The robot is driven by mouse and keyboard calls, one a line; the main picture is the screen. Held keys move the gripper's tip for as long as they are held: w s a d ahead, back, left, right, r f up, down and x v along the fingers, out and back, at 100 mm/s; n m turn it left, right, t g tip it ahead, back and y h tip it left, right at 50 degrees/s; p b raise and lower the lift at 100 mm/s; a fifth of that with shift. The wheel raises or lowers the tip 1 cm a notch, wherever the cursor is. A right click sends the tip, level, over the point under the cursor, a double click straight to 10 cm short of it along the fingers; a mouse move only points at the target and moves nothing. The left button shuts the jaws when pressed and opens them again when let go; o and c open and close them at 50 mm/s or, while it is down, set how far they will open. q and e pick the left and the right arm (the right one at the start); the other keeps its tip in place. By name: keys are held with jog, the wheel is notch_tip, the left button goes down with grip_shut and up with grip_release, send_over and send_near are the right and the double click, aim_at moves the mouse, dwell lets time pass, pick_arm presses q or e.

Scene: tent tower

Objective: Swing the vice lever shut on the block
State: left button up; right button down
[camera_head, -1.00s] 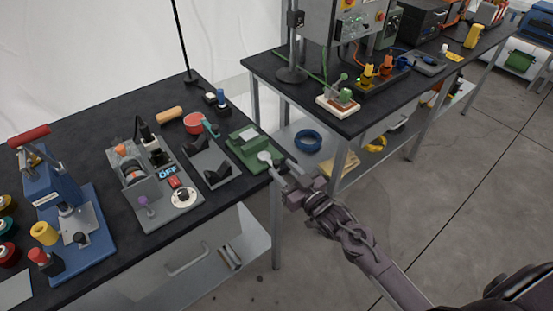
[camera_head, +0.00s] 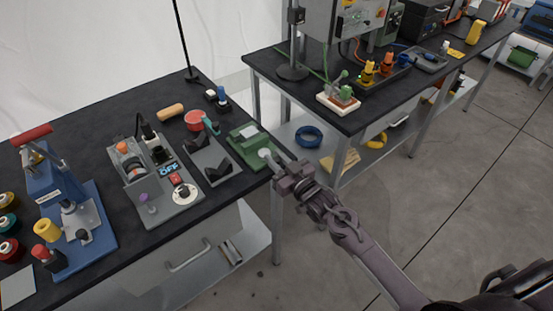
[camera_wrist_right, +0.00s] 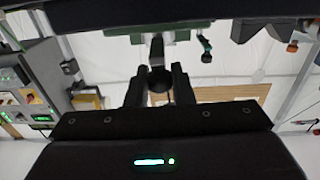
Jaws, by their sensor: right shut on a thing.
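The green vice (camera_head: 245,146) stands at the right front corner of the left bench. A pale block (camera_head: 249,133) appears to sit in it, too small to tell how it is seated. The vice lever's pale round knob (camera_head: 264,153) points toward the bench edge. My right gripper (camera_head: 271,160) is shut on the lever at this knob. In the right wrist view its two fingers (camera_wrist_right: 159,88) flank a dark knob-like end (camera_wrist_right: 160,77), with green vice parts (camera_wrist_right: 155,36) beyond. My left gripper is not in view.
Left of the vice are a dark V-shaped stand (camera_head: 208,160) and a grey switch unit (camera_head: 150,178) marked OFF. A red-topped tin (camera_head: 194,121) stands behind. A second bench (camera_head: 355,121) lies to the right, with a gap between. Open floor lies in front.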

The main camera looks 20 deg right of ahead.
jog(key=shift+a+m+h, duration=0.2)
jog(key=shift+m+h, duration=0.2)
jog(key=shift+h, duration=0.2)
jog(key=c, duration=1.3)
grip_release()
jog(key=shift+s, duration=0.1)
jog(key=shift+s+d+f, duration=0.15)
jog(key=shift+s, duration=0.35)
jog(key=b+v, duration=0.1)
jog(key=v, duration=0.5)
jog(key=shift+s, duration=0.35)
